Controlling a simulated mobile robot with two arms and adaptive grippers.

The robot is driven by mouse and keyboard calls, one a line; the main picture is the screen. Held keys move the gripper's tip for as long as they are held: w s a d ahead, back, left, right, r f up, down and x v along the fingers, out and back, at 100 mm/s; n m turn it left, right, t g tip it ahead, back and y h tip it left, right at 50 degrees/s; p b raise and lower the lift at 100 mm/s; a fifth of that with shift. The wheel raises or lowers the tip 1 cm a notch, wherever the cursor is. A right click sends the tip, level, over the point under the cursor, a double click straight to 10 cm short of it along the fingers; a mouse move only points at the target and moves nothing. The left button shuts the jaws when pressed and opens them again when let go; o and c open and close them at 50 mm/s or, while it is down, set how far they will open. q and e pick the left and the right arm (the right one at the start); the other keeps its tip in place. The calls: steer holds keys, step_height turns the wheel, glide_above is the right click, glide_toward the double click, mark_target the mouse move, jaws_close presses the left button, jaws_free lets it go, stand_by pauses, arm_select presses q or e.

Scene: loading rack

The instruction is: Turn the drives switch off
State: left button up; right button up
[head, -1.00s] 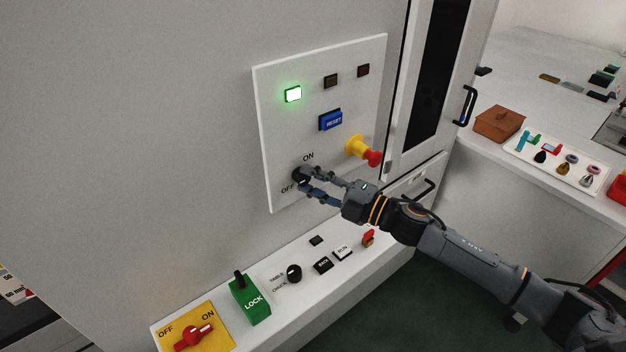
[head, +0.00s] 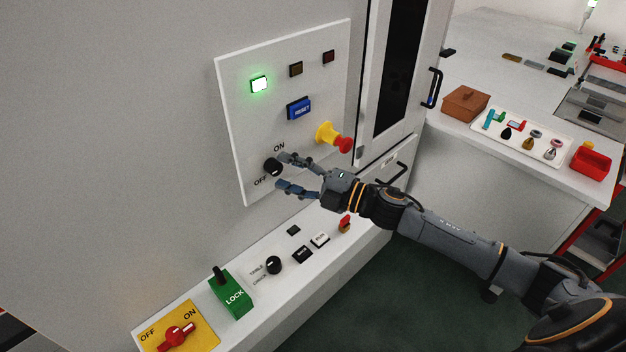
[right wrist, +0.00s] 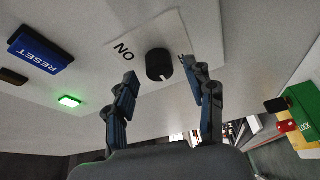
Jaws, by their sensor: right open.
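A round black knob (head: 273,167) with ON above it and OFF below it sits low on the white panel (head: 236,130). It also shows in the right wrist view (right wrist: 159,65) between my fingertips, apart from them. I cannot tell for sure which way its pointer faces. My right gripper (head: 283,172) is open and empty, with its fingers spread just off the panel, to the right of the knob. In the right wrist view the right-hand finger partly covers the OFF label. My left gripper is not in view.
A yellow-and-red stop button (head: 333,137), a blue RESET button (head: 299,108) and a lit green lamp (head: 259,84) are on the panel. The ledge below holds a green LOCK handle (head: 231,295) and a red OFF/ON switch (head: 176,335). A cabinet door handle (head: 432,88) stands to the right.

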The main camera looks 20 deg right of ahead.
steer(key=v, duration=1.1)
